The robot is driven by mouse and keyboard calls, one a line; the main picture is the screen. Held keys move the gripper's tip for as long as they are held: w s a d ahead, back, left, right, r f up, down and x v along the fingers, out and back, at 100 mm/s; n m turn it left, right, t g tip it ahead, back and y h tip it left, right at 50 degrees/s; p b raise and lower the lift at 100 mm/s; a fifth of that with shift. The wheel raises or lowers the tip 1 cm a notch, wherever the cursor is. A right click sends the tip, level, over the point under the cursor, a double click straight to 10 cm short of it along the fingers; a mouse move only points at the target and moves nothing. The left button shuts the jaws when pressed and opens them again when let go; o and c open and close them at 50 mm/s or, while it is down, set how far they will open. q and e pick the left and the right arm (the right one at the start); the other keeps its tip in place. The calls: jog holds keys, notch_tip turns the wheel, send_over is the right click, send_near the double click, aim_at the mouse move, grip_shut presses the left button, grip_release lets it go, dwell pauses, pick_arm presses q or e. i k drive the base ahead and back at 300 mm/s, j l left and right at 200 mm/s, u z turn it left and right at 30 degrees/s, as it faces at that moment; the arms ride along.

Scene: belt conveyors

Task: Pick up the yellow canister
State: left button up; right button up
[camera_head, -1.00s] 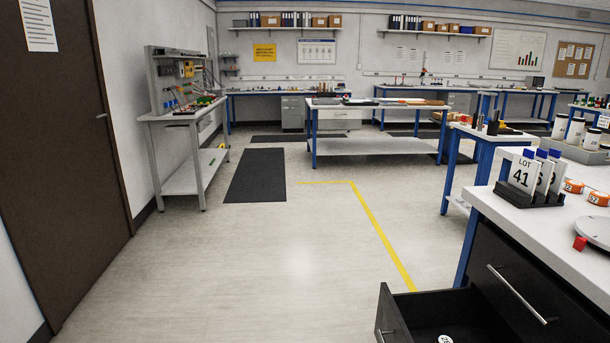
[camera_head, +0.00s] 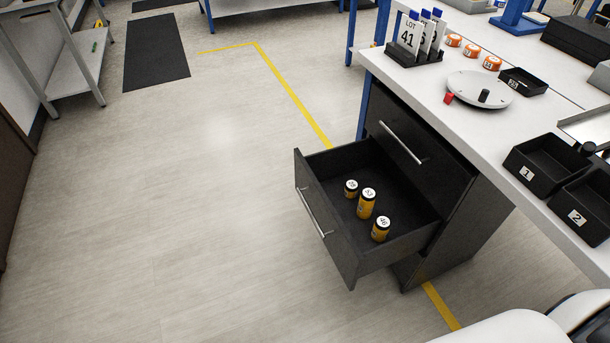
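The back-left canister (camera_head: 351,189) is small. The middle canister (camera_head: 366,204) is taller. The front-right canister (camera_head: 380,229) appears to be marked 46. The other two numbers are hard to read. Neither gripper is visible; only a white part of my own body shows at the lower right.
The drawer juts from a black cabinet (camera_head: 440,150) under a white worktop (camera_head: 440,108). The floor left of the drawer is clear.

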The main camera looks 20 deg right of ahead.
aim_at(368, 196)
jog(key=z, duration=0.45)
jog(key=i+j+z, duration=0.1)
jog(key=z, duration=0.35)
jog(key=j+z, duration=0.15)
jog(key=z, duration=0.25)
jog(key=i+j+z, duration=0.1)
jog(key=z, duration=0.35)
